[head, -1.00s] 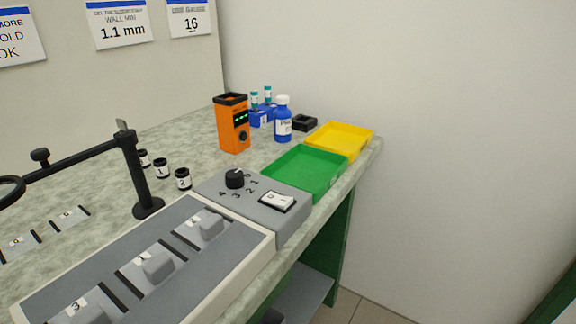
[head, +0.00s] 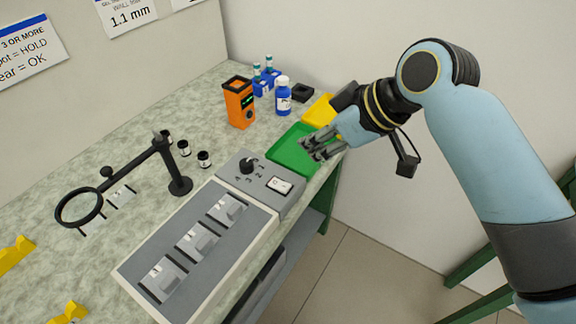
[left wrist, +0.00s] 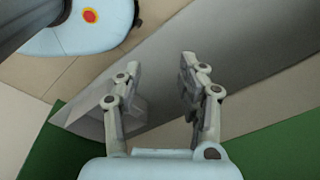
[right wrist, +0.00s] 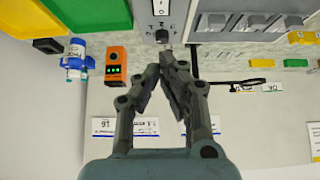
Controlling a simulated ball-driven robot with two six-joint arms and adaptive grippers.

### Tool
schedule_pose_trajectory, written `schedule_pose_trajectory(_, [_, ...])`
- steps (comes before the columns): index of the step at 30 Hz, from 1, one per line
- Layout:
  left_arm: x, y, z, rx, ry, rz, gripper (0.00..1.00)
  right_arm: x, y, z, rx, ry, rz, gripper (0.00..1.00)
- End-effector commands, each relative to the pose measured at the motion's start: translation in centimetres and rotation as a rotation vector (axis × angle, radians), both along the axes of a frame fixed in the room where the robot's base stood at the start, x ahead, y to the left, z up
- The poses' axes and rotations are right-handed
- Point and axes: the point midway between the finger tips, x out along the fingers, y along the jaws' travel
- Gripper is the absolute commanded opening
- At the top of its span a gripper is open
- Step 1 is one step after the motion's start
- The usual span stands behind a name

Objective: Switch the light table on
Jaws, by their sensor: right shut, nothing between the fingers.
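The light table (head: 190,295) is a pale-framed grey panel with several grey blocks on it. At its far end is a grey control box (head: 256,199) with a black numbered knob (head: 247,166) and a white rocker switch (head: 279,185). The switch also shows in the right wrist view (right wrist: 161,8). My right gripper (head: 308,149) is shut and empty, over the green tray and beyond the switch, apart from it. In the right wrist view its fingertips (right wrist: 170,58) lie below the knob. My left gripper (left wrist: 186,60) is open and empty, away from the worktop objects.
A green tray (head: 284,158) and a yellow tray (head: 318,112) lie along the right edge. An orange device (head: 238,103), a blue bottle (head: 283,97) and a black magnifier stand (head: 178,180) stand on the worktop.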

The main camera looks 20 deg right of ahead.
Motion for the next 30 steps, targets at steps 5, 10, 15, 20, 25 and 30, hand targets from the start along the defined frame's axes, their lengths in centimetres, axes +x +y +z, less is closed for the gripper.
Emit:
schedule_pose_trajectory(5, [0.0,0.0,-0.1,0.000,0.001,0.000,0.40,0.0,0.0,-0.1,0.000,0.000,-0.002,0.00])
schedule_pose_trajectory(10, [0.0,0.0,0.0,0.000,0.000,0.000,0.40,0.7,0.5,-1.1,0.003,0.001,-0.004,0.00])
schedule_pose_trajectory(15, [0.0,0.0,0.1,0.000,0.000,0.000,0.40,2.2,1.7,-3.5,0.004,0.003,-0.004,0.00])
schedule_pose_trajectory(20, [0.0,0.0,0.2,0.000,0.000,0.000,0.40,3.9,3.1,-6.3,0.002,0.003,-0.003,0.00])
schedule_pose_trajectory(25, [0.1,0.0,0.2,0.000,-0.001,0.000,0.40,4.7,3.7,-9.2,-0.002,0.005,-0.002,0.00])
schedule_pose_trajectory(30, [0.2,0.0,0.3,0.000,-0.003,0.000,0.40,4.6,3.5,-11.2,0.000,0.002,-0.003,0.00])
